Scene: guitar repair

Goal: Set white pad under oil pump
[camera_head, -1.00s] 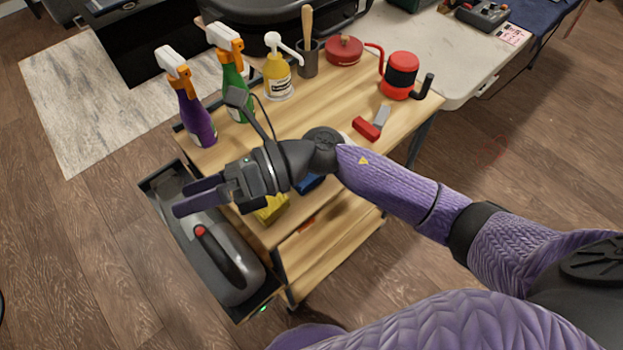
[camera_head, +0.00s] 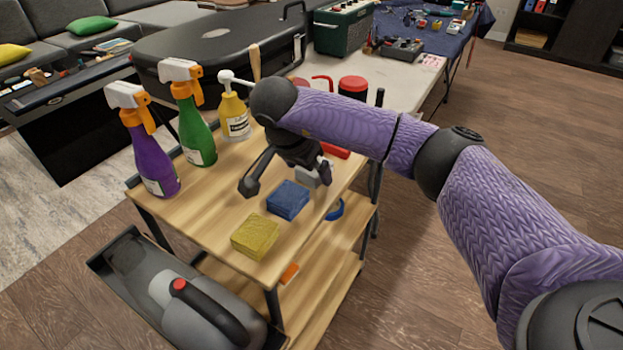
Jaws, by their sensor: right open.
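A white pad (camera_head: 306,174) lies on the wooden cart top, partly hidden by my right gripper. My right gripper (camera_head: 315,171) points down over it with its jaws open; its fingers are mostly hidden, and I cannot tell whether they touch the pad. A yellow bottle with a white pump top (camera_head: 234,116), which looks like the oil pump, stands upright to the left and farther back, apart from the pad. My left gripper is not in view.
A blue sponge (camera_head: 288,199) and a yellow sponge (camera_head: 255,236) lie nearer on the cart. Purple (camera_head: 151,157) and green (camera_head: 195,130) spray bottles stand at the left. A red-and-black object (camera_head: 353,87) stands behind my arm. Bare wood lies between the bottles and sponges.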

